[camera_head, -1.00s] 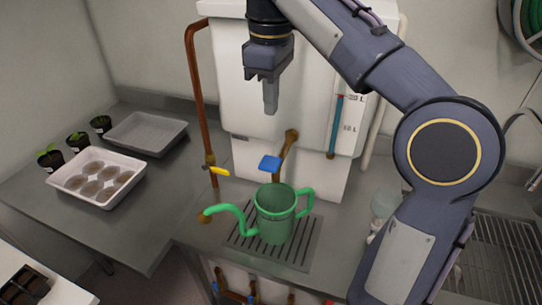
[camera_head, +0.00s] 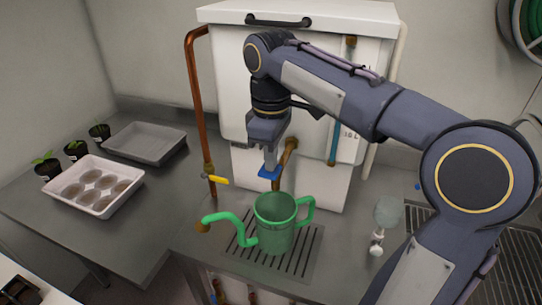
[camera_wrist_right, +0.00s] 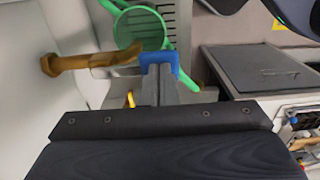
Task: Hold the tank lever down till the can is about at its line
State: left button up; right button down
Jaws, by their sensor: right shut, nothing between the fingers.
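The white tank (camera_head: 300,85) stands at the back of the counter with a brass tap (camera_head: 288,152). Its blue lever (camera_head: 268,172) sits at the tap's front. My right gripper (camera_head: 270,165) is shut and empty, its fingertips at the lever from above. In the wrist view the fingertips (camera_wrist_right: 160,72) overlap the blue lever (camera_wrist_right: 160,60); whether they press it, I cannot tell. The green can (camera_head: 274,225) stands upright on the slatted drain below the tap; its line and water level cannot be made out. My left gripper is not in view.
A copper pipe with a yellow valve handle (camera_head: 216,179) runs left of the tank. A white tray of round pots (camera_head: 132,186), an empty grey tray (camera_head: 150,155) and seedlings stand at left. A clear bottle (camera_head: 387,212) stands right of the can.

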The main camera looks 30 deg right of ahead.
jog(key=shift+a+f+b, duration=0.1)
jog(key=shift+f+b, duration=0.3)
jog(key=h+b, duration=0.1)
jog(key=f+t+b, duration=0.1)
jog(key=f+t+h+b, duration=0.1)
jog(key=shift+s+a+f+h, duration=0.1)
jog(key=shift+s+a+h, duration=0.15)
jog(key=shift+s+h, duration=0.1)
jog(key=shift+w+p, duration=0.1)
jog(key=shift+p, duration=0.2)
jog(key=shift+r, duration=0.2)
dwell(6.5)
